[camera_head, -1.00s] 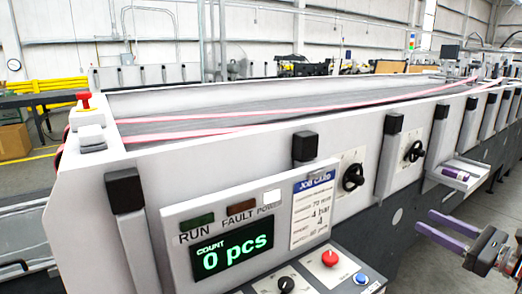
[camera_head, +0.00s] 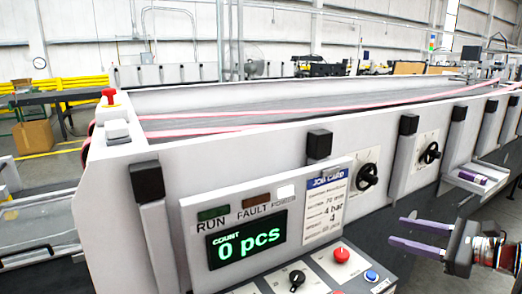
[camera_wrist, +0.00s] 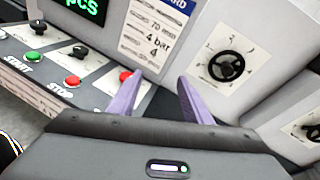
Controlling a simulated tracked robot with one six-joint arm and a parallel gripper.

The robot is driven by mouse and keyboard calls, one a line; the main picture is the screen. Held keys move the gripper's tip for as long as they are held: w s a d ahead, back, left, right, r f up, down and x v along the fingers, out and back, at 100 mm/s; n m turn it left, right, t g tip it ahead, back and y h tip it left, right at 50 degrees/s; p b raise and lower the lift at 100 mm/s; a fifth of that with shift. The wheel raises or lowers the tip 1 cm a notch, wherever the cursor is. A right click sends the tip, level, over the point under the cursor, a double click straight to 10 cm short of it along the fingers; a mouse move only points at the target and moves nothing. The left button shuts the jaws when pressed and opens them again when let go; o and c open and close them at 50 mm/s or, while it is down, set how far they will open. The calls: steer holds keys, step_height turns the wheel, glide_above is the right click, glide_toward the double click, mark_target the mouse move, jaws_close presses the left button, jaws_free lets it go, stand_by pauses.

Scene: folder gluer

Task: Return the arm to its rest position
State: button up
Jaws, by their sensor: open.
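My gripper (camera_head: 422,237) is at the lower right of the head view, in front of the machine's side. Its two purple fingers are apart with nothing between them. In the wrist view my gripper (camera_wrist: 156,98) also shows open and empty, with the panel and a black rotary dial (camera_wrist: 227,66) beyond the fingertips. The folder gluer (camera_head: 260,137) fills the middle of the head view. Its count display (camera_head: 243,246) reads 0 pcs.
The control panel has a red button (camera_head: 341,255), a black knob (camera_head: 297,279) and a blue button (camera_head: 371,275). A small tray (camera_head: 490,185) holding a purple item (camera_head: 472,177) juts from the machine's side. A cardboard box (camera_head: 33,136) stands at the left.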

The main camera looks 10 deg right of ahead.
steer(key=s+a+f+n+g+h, duration=0.1)
steer(key=s+a+n+g, duration=0.1)
steer(key=a+n, duration=0.3)
steer(key=s+a+f+n+g+h, duration=0.1)
steer(key=s+a+f+n+g, duration=0.1)
steer(key=a, duration=1)
steer(key=s+a+f+n+g+h, duration=0.1)
steer(key=s+a+f+n+g, duration=0.1)
steer(key=a+n+g, duration=0.3)
steer(key=shift+s+a+n, duration=0.3)
steer(key=shift+a+n, duration=0.15)
steer(key=shift+a, duration=0.3)
steer(key=shift+s+a+n, duration=0.3)
steer(key=shift+a+n, duration=0.1)
steer(key=shift+a, duration=0.3)
steer(key=shift+s+a+n, duration=0.3)
steer(key=shift+a+n, duration=0.15)
steer(key=shift+a, duration=0.3)
steer(key=s+a+n+h, duration=0.1)
steer(key=s+n+h, duration=0.1)
steer(key=n, duration=0.4)
steer(key=s+a+n+t+h, duration=0.1)
steer(key=s+a+n+h, duration=0.1)
steer(key=s+n, duration=0.3)
steer(key=shift+s+a+f+n+t+h, duration=0.2)
steer(key=shift+a+f+n+t+h, duration=0.15)
steer(key=shift+h, duration=0.25)
steer(key=shift+d, duration=0.1)
